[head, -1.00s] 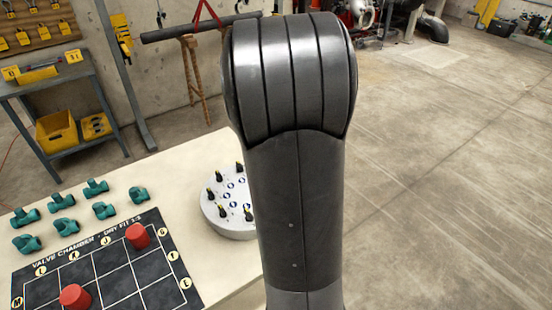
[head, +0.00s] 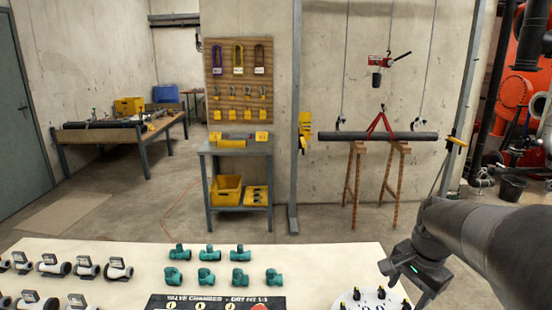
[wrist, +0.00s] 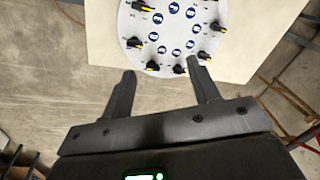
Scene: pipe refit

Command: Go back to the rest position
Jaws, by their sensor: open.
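My gripper (wrist: 160,85) is open in the wrist view, with its two dark fingers apart and nothing between them. In the head view my gripper (head: 428,292) hangs at the lower right, at the end of my dark arm, over or beside the table's right end. The round white disc with black and yellow knobs (head: 375,300) lies just left of it and is cut off by the lower frame edge. The disc also shows in the wrist view (wrist: 168,52), beyond the fingertips; I cannot tell the exact gap.
The pale table (head: 330,258) holds several green pipe fittings (head: 208,276), several white valves (head: 85,268) and a black board (head: 180,301) at the front. Behind stand a grey trolley (head: 240,150) and a dark pipe (head: 340,136) on wooden trestles. Floor is clear right of the table.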

